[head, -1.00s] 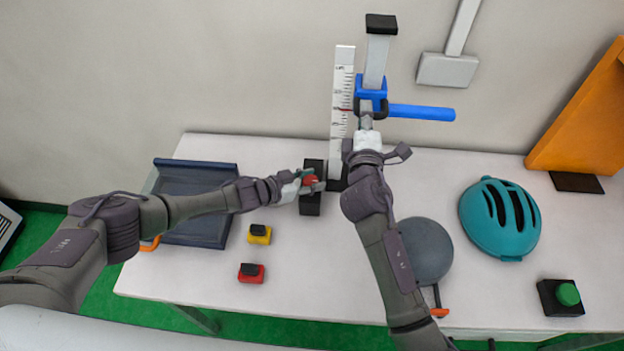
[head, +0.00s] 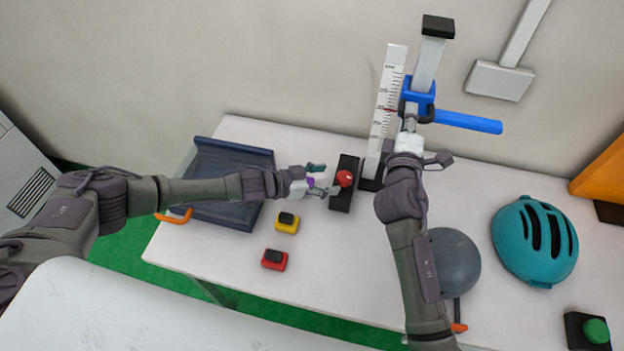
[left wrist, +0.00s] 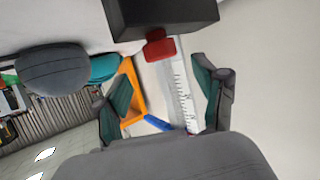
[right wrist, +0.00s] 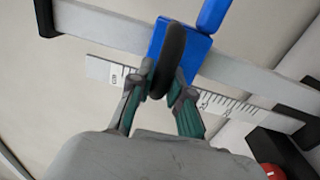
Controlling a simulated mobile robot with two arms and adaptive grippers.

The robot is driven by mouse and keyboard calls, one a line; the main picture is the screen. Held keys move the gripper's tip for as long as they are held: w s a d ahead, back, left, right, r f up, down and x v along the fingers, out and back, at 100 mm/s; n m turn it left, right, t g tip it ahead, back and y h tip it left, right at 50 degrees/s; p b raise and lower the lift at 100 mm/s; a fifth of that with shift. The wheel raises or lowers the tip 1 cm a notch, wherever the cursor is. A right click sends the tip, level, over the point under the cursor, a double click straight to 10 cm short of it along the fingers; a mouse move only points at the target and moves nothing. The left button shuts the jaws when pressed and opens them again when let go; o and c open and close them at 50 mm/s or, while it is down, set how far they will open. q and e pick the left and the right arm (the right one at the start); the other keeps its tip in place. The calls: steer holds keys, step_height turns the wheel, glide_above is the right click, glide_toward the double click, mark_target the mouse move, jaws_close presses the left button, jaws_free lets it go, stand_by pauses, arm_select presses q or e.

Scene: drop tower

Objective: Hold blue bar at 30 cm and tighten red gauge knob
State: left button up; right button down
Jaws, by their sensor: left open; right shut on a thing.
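The blue bar (head: 468,122) sticks out to the right from a blue slider on a grey upright post (head: 429,62). My right gripper (right wrist: 160,105) is shut on the dark ring handle (right wrist: 168,62) at the front of the blue slider (right wrist: 188,45). A white ruler (head: 386,110) with a red mark stands just left of the post. The red knob (head: 344,178) sits on a black block (head: 343,196) on the table. My left gripper (head: 318,181) is open just left of the knob, apart from it. In the left wrist view the red knob (left wrist: 159,46) lies ahead, between the open fingers.
A dark tray (head: 232,160), a yellow button (head: 286,223) and a red button (head: 274,260) are on the left. The table front centre is clear.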

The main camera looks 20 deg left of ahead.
arm_select(q)
steer(key=v, duration=0.5)
arm_select(e)
steer(key=shift+a+r, duration=0.2)
steer(key=shift+r, duration=0.05)
arm_select(q)
steer(key=shift+d, duration=0.1)
arm_select(e)
steer(key=c, duration=1.1)
jaws_free()
steer(key=shift+s, duration=0.1)
arm_select(q)
steer(key=shift+a, duration=0.2)
arm_select(e)
steer(key=shift+a+f, duration=0.15)
arm_select(q)
steer(key=shift+d, duration=0.1)
arm_select(e)
steer(key=s, duration=1.2)
steer(key=shift+f, duration=0.35)
arm_select(q)
steer(key=shift+s, duration=0.1)
